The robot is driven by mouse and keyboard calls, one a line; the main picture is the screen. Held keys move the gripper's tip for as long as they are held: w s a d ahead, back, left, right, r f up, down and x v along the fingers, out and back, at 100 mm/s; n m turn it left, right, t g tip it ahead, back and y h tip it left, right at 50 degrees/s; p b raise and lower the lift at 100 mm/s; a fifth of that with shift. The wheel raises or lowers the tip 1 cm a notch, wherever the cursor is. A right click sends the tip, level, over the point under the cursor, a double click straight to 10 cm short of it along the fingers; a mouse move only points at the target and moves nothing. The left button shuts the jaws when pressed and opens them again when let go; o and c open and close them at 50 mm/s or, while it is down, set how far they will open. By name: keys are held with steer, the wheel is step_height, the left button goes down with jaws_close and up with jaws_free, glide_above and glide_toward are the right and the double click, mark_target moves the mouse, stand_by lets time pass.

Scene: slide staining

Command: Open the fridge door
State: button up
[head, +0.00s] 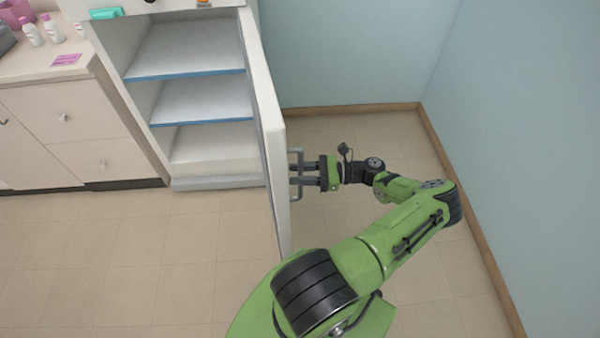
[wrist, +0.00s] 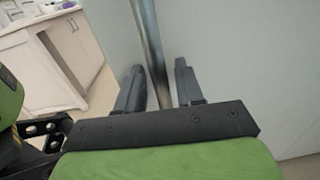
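The fridge (head: 215,183) stands at the upper left with its white door (head: 266,110) swung wide open, edge toward me in the head view. Its white shelves (head: 190,55) with blue front edges look empty. A grey bar handle (head: 299,194) is on the door's outer face, and it also shows as a metal bar in the wrist view (wrist: 148,38). My gripper (head: 303,174) is at the handle from the right. In the wrist view my gripper (wrist: 158,85) has its two fingers apart, one on each side of the bar, with gaps visible. Whether either finger touches it is unclear.
A counter with drawers (head: 70,110) stands left of the fridge, with white bottles (head: 54,30) on top. A blue wall (head: 520,130) is close on the right of my arm. The tiled floor (head: 130,250) in front of the fridge and counter is clear.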

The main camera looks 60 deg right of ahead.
steer(key=shift+d, duration=0.1)
steer(key=b+v, duration=0.2)
steer(key=v, duration=1.3)
steer(key=shift+s+d, duration=0.2)
steer(key=shift+s, duration=0.05)
